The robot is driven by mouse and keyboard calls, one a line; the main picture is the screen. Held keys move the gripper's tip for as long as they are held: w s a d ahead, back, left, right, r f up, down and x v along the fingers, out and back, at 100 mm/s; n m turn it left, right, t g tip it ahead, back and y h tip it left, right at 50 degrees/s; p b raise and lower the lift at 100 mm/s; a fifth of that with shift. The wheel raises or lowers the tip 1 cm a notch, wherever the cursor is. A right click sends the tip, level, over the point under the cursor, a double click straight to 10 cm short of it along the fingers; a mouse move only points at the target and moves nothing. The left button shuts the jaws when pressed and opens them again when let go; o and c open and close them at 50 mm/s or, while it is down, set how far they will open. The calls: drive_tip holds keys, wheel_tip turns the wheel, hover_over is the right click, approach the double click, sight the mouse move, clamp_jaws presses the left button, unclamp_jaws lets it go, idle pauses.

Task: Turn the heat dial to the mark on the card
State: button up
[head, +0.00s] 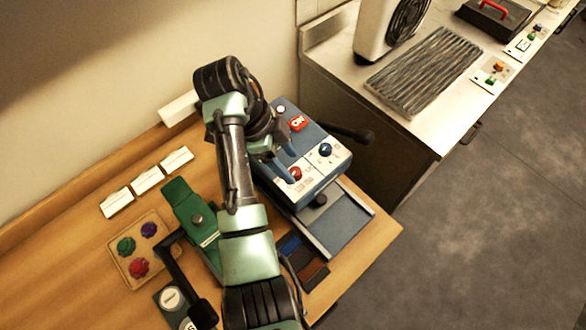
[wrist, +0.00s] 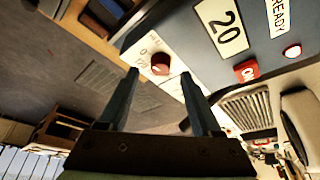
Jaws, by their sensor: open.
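A blue-grey press machine (head: 318,135) stands on the wooden table, with dials on white plates at its front. A red dial (head: 296,173) is on the near plate, and it shows dark red in the wrist view (wrist: 161,64). A blue dial (head: 326,150) sits to its right. A white card reading 20 (wrist: 222,25) is on the machine's face in the wrist view. My gripper (wrist: 160,72) is open, its fingertips toward the red dial, one to each side in the picture. I cannot tell whether they touch it.
A red switch (head: 297,122) is on the machine. A dark handle (head: 350,132) sticks out to its right. A green clamp-like tool (head: 182,205), a tray of coloured knobs (head: 122,262) and white cards (head: 148,180) lie left of my arm. A metal counter (head: 400,112) stands beyond.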

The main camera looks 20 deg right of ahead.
sight(295, 173)
drive_tip(key=shift+s+d+f+p, duration=0.15)
drive_tip(key=shift+d+f+p, duration=0.1)
drive_tip(key=shift+f+p, duration=0.25)
drive_tip(key=shift+x, duration=0.8)
clamp_jaws()
